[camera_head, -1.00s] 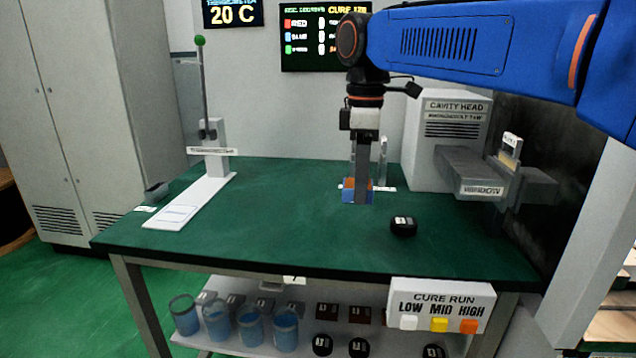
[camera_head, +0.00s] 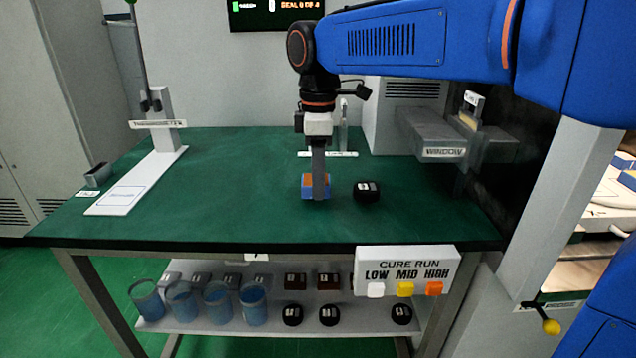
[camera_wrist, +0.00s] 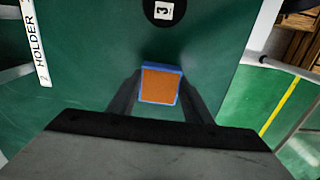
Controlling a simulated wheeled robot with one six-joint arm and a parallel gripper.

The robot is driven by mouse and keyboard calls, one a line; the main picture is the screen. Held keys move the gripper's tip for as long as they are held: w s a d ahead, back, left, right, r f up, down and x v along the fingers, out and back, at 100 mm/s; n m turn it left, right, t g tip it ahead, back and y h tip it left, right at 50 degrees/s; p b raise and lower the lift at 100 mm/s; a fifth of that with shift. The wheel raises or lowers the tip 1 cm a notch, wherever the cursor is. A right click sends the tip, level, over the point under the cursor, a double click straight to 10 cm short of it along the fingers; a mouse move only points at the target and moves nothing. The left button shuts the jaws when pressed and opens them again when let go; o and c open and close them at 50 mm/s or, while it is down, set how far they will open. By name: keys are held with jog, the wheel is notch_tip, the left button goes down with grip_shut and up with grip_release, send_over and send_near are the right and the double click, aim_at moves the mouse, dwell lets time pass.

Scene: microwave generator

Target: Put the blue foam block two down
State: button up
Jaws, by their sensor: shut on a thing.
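A blue foam block (camera_head: 308,193) with an orange top is between the fingers of my gripper (camera_head: 319,192), over the green table top. In the wrist view the block (camera_wrist: 160,86) shows its orange top with a blue rim, and the two fingers of my gripper (camera_wrist: 160,97) close on its sides. The block is upright. It is low over the table (camera_head: 230,205) or touching it; I cannot tell which. No number shows on the block.
A black round piece (camera_head: 367,191) stands just right of the block; it shows a 3 in the wrist view (camera_wrist: 163,10). A thermometer stand (camera_head: 160,125) is at left, a window fixture (camera_head: 440,140) at right. The table's front left is clear.

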jog(key=shift+f, duration=0.8)
jog(key=shift+f, duration=0.15)
jog(key=o, duration=1)
notch_tip(320, 180, up, 12)
